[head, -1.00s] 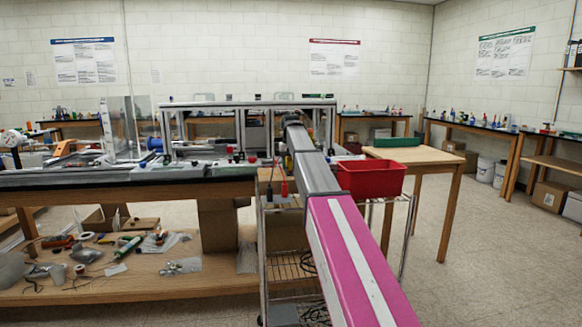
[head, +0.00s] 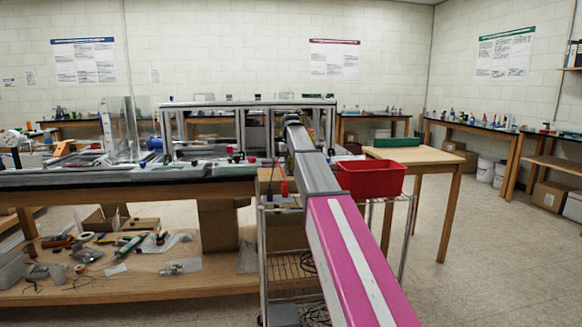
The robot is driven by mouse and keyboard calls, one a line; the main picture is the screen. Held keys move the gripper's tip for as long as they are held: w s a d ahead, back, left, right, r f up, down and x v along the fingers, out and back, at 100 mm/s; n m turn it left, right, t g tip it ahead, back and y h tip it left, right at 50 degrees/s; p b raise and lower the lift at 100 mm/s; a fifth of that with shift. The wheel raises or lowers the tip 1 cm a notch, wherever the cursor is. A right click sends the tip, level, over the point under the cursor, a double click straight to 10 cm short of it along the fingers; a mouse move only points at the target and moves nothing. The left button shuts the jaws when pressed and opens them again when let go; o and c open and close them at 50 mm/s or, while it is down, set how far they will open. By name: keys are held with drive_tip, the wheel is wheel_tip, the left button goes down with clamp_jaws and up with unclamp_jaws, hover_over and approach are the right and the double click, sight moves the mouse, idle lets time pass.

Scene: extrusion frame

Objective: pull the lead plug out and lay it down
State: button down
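A red lead plug (head: 284,188) and a dark lead plug with a red top (head: 269,188) stand upright side by side on a grey box (head: 278,202) on the wire cart, just left of my arm. Thin leads rise from them. I cannot tell which one the task means, nor how deep they are seated. My arm reaches forward past them toward the aluminium extrusion frame (head: 212,105) on the bench. My gripper is hidden beyond the far end of my arm, so its fingers and anything in them do not show.
A red bin (head: 371,178) sits on the cart right of my arm. The floor at right is clear.

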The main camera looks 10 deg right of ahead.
drive_tip(key=shift+r, duration=0.2)
drive_tip(key=shift+r, duration=2.8)
drive_tip(key=shift+a, duration=0.15)
